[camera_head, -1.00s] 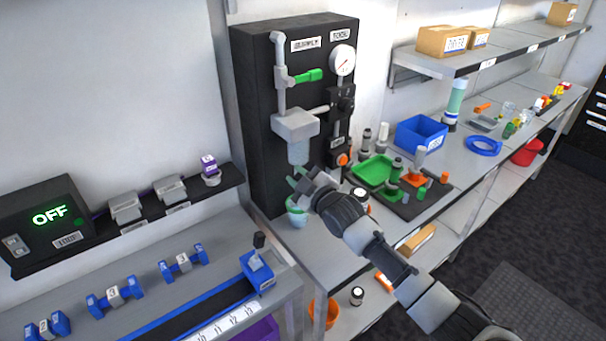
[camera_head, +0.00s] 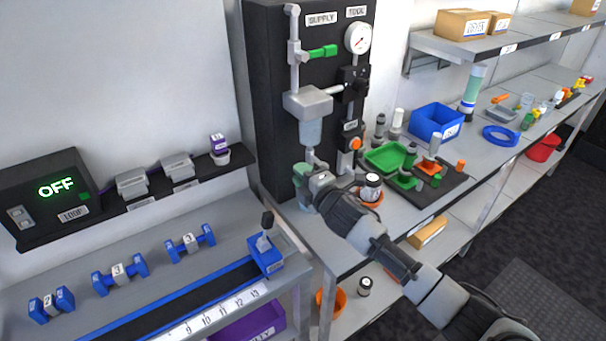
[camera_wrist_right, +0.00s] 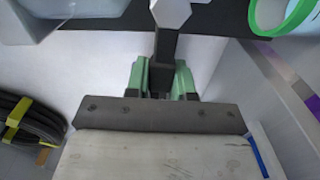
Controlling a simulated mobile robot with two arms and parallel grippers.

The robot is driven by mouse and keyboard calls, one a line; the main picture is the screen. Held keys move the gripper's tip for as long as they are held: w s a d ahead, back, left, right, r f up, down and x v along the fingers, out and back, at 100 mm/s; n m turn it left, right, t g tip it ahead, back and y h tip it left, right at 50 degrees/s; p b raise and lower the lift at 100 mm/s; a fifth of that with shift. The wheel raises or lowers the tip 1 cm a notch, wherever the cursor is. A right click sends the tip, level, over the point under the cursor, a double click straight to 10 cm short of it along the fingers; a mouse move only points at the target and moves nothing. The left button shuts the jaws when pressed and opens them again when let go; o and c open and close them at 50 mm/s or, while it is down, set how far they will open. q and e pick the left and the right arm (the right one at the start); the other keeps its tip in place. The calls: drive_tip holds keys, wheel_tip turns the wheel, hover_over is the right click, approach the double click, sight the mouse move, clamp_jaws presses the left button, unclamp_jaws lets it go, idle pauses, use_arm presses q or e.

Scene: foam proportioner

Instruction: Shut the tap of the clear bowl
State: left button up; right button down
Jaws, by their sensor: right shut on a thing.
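The clear bowl (camera_head: 310,131) hangs under a grey block (camera_head: 308,103) on the black panel in the head view. Its tap is a small grey fitting (camera_head: 312,156) just below it. My right gripper (camera_head: 314,180) is directly below the bowl. In the right wrist view, the green fingertips of my right gripper (camera_wrist_right: 161,80) are shut on a dark tap handle (camera_wrist_right: 163,45), with a pale hexagonal end (camera_wrist_right: 170,12) above it. A green-rimmed cup (camera_wrist_right: 284,14) is at the top right there. My left gripper is not in view.
The panel (camera_head: 262,100) carries a green lever (camera_head: 322,52), a gauge (camera_head: 358,38) and an orange knob (camera_head: 355,144). Green trays (camera_head: 385,158) and a blue bin (camera_head: 436,123) lie farther right.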

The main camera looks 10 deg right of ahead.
drive_tip(key=shift+f+n, duration=0.3)
drive_tip(key=shift+n, duration=0.1)
drive_tip(key=c, duration=1)
unclamp_jaws()
drive_tip(key=shift+o, duration=0.2)
drive_tip(key=shift+s, duration=0.1)
drive_tip(key=b+v, duration=0.2)
drive_tip(key=v, duration=0.8)
drive_tip(key=shift+s+d, duration=0.2)
drive_tip(key=shift+s, duration=0.1)
